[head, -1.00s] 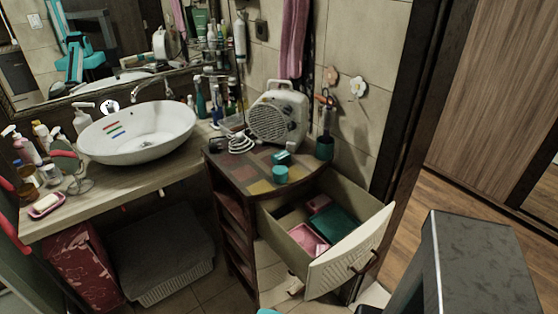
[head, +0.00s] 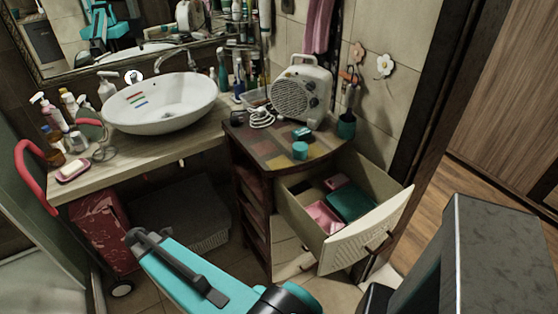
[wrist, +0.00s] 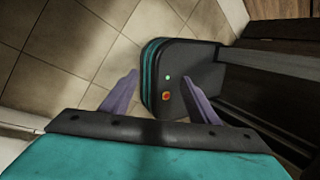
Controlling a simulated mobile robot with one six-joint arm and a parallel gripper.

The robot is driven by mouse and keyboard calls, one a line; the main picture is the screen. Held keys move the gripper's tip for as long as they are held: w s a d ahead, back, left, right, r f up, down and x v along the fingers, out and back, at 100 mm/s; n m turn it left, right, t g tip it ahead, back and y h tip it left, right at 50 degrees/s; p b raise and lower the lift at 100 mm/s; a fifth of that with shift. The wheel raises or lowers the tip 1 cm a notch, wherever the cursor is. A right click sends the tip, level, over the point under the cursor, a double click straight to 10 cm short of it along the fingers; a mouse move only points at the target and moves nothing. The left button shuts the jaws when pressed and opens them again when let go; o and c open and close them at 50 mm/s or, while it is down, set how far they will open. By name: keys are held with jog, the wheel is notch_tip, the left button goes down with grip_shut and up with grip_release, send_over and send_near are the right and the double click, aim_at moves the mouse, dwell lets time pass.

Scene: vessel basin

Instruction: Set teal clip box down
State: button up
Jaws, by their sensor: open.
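A small teal box (head: 303,133), which looks like the clip box, rests on the patchwork-coloured top of the small cabinet (head: 262,143). A round teal jar (head: 300,150) stands just in front of it. My gripper (wrist: 160,88) is open in the wrist view, its two purple fingers apart with nothing between them. It points down toward the floor and my own base, away from the cabinet top. In the head view my teal arm crosses the bottom; the fingertips cannot be made out there.
The cabinet's drawer (head: 367,240) is pulled open, with pink and dark teal containers inside. A white fan heater (head: 301,93), its coiled cord and a dark teal cup (head: 346,126) crowd the cabinet's back. A white basin (head: 160,103) stands on the counter at left.

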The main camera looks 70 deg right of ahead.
jog(key=w+d+r+t, duration=0.1)
jog(key=w+d+r, duration=0.2)
jog(key=d+r, duration=0.4)
jog(key=w+d+r, duration=0.3)
jog(key=d+r, duration=0.3)
jog(key=d, duration=0.2)
jog(key=s+d+r+m, duration=0.1)
jog(key=s+d+r, duration=0.2)
jog(key=d+r, duration=0.5)
jog(key=s+d+r+m+t+h, duration=0.1)
jog(key=s+d+r, duration=0.2)
jog(key=d+r, duration=0.6)
jog(key=s+d+r+m+t, duration=0.1)
jog(key=s+d+r, duration=0.3)
jog(key=d+r, duration=0.4)
jog(key=shift+d+r+h+p, duration=0.25)
jog(key=shift+r+h+p, duration=0.15)
jog(key=shift+r, duration=0.15)
jog(key=s+d+r+m, duration=0.3)
jog(key=s+d+r, duration=0.4)
jog(key=s+r, duration=0.3)
jog(key=shift+s+d+h, duration=0.15)
jog(key=shift+s+h, duration=0.25)
jog(key=shift+s, duration=0.8)
jog(key=p, duration=0.2)
send_over(295, 133)
jog(key=shift+f, duration=3.9)
